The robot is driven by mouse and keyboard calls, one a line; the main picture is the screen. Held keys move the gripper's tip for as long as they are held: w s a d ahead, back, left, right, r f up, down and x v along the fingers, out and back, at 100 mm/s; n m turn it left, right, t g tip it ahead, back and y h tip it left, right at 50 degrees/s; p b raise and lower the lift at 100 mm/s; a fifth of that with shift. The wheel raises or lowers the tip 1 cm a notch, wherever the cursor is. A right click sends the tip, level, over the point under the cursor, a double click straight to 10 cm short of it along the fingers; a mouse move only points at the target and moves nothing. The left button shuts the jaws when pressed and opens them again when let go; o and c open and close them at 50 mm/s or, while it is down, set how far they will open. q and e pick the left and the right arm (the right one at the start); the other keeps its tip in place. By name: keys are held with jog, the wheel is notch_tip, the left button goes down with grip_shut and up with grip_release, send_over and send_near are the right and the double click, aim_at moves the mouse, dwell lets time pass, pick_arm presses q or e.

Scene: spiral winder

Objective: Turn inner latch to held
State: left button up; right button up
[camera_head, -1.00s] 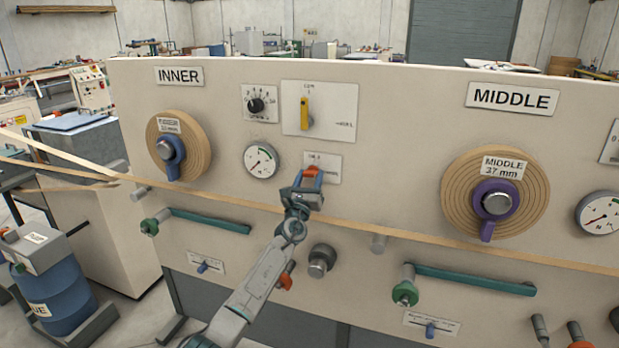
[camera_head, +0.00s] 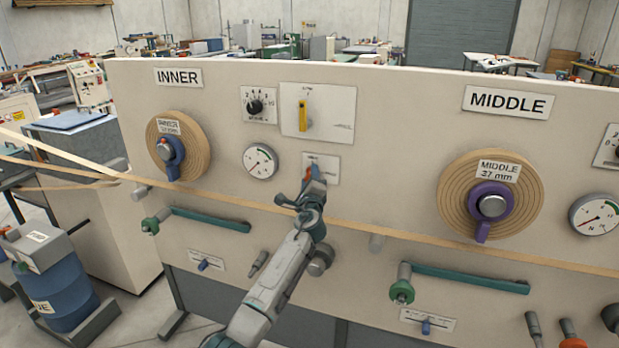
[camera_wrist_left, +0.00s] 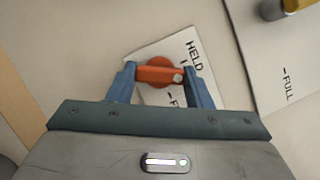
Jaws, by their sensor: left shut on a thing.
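The inner latch is a small orange knob on a white plate (camera_head: 329,170), under the yellow lever on the INNER side of the panel. In the left wrist view the orange latch (camera_wrist_left: 160,74) lies between the two blue fingers of my left gripper (camera_wrist_left: 160,80), which is shut on it. A pale dot shows at its right end. The word HELD (camera_wrist_left: 193,57) is on the plate beside the latch, and a lower word is partly hidden by a finger. In the head view my left gripper (camera_head: 311,183) covers most of the latch. My right gripper is not in view.
A yellow lever (camera_head: 303,115) on its plate is just above. A gauge (camera_head: 260,161) is to the left. A tan strip (camera_head: 370,230) runs across the panel, passing behind my left wrist.

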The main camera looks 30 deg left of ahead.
pick_arm(q)
jog(key=shift+r+n+g+p, duration=0.1)
jog(key=shift+n+g+p, duration=0.85)
jog(key=shift+n, duration=1.95)
jog(key=shift+d+g, duration=0.1)
jog(key=shift+g, duration=0.15)
jog(key=o, duration=1)
